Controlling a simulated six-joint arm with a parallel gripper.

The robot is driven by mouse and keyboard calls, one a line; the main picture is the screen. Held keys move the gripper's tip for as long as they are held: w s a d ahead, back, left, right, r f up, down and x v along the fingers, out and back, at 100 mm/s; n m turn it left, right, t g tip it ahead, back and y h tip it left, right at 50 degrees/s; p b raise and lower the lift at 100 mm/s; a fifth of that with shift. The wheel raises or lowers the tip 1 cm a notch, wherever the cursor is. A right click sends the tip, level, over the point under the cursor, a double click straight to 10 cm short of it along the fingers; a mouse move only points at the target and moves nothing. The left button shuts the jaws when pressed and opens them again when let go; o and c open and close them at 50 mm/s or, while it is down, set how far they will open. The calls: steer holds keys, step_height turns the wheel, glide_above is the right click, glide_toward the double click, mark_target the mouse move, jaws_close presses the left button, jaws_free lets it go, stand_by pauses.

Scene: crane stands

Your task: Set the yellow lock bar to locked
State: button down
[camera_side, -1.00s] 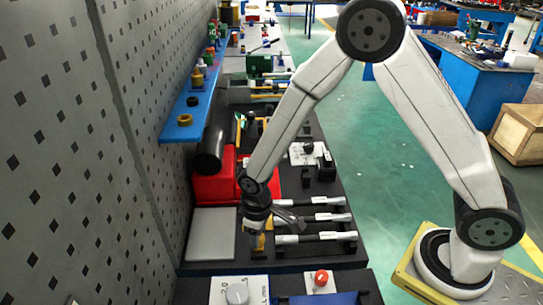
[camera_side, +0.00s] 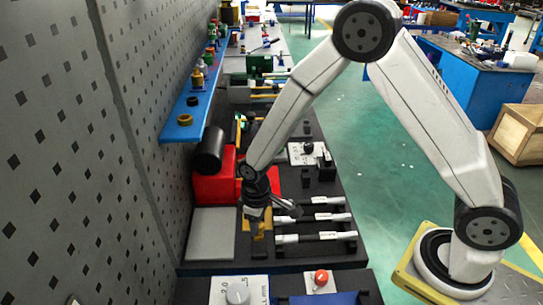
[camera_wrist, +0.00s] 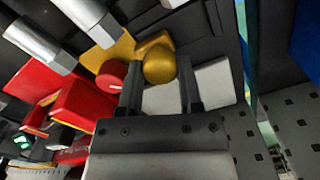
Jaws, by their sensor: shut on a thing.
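The yellow lock bar (camera_side: 261,246) is on the dark bench panel, between the grey plate and the rack of metal-and-black tools. My gripper (camera_side: 257,212) points down at it. In the wrist view the bar shows as a flat yellow piece (camera_wrist: 108,52) with a rounded yellow knob (camera_wrist: 158,65). The knob sits between the two fingers of my gripper (camera_wrist: 162,84), which are shut on it. The fingers and wrist hide part of the bar in the side view. I cannot read any lock marking.
A red block (camera_side: 212,184) stands behind the grey plate (camera_side: 211,234). Tools with metal ends (camera_side: 318,237) lie in a rack close on the right. A panel with a round grey knob (camera_side: 237,292) and a red button (camera_side: 321,277) is in front. A perforated wall (camera_side: 80,150) bounds the left.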

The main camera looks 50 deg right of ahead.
steer(key=shift+c, duration=1.3)
jaws_free()
steer(key=shift+w+d, duration=0.15)
steer(key=shift+r, duration=0.1)
steer(key=shift+r, duration=3.85)
steer(key=shift+s+d+r, duration=0.25)
steer(key=shift+s+d, duration=0.15)
steer(key=shift+d, duration=0.05)
steer(key=s+d+r+m+t, duration=0.2)
steer(key=s+d, duration=0.5)
steer(key=s, duration=0.4)
steer(key=shift+d+r+m+t, duration=0.35)
steer(key=shift+r+m, duration=0.35)
steer(key=shift+m, duration=0.6)
